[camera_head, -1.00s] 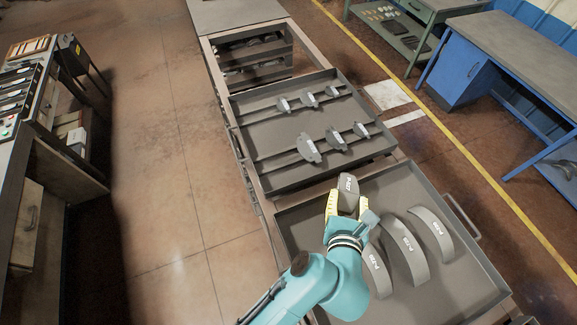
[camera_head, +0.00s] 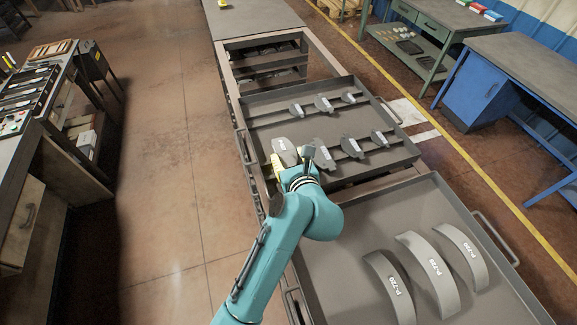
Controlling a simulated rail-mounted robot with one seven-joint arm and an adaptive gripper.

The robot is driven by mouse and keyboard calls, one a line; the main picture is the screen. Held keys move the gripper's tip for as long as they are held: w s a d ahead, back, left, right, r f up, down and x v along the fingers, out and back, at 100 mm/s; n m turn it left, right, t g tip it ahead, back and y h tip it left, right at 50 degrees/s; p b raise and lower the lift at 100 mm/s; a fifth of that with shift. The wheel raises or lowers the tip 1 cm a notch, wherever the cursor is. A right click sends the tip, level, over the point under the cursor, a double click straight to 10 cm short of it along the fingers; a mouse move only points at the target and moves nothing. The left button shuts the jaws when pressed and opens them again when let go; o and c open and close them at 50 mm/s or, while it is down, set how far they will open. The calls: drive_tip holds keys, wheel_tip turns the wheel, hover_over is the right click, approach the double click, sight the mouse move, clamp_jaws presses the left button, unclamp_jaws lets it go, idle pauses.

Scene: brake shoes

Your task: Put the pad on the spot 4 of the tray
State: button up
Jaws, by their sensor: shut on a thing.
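My gripper (camera_head: 290,163) is shut on a grey brake pad (camera_head: 284,150) with a white label. The pad is at the left end of the front row of the upper tray (camera_head: 262,123), at or just above it; I cannot tell whether it touches. Three pads stand in that row to its right: the nearest (camera_head: 323,154), a middle one (camera_head: 352,147) and a far one (camera_head: 379,138). The back row holds three smaller pads (camera_head: 323,103). Spot numbers are not readable. My wrist hides part of the tray's front left corner.
A lower open drawer (camera_head: 345,230) in front holds three large curved shoes (camera_head: 432,272). A grey cabinet top (camera_head: 250,17) lies behind the tray. A workbench (camera_head: 35,135) stands at left and a blue table (camera_head: 520,65) at right. Open floor lies to the left.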

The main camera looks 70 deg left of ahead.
drive_tip(key=shift+f, duration=1.9)
drive_tip(key=shift+f, duration=0.1)
drive_tip(key=o, duration=1.1)
drive_tip(key=shift+f, duration=0.15)
drive_tip(key=shift+o, duration=0.2)
drive_tip(key=v, duration=1.2)
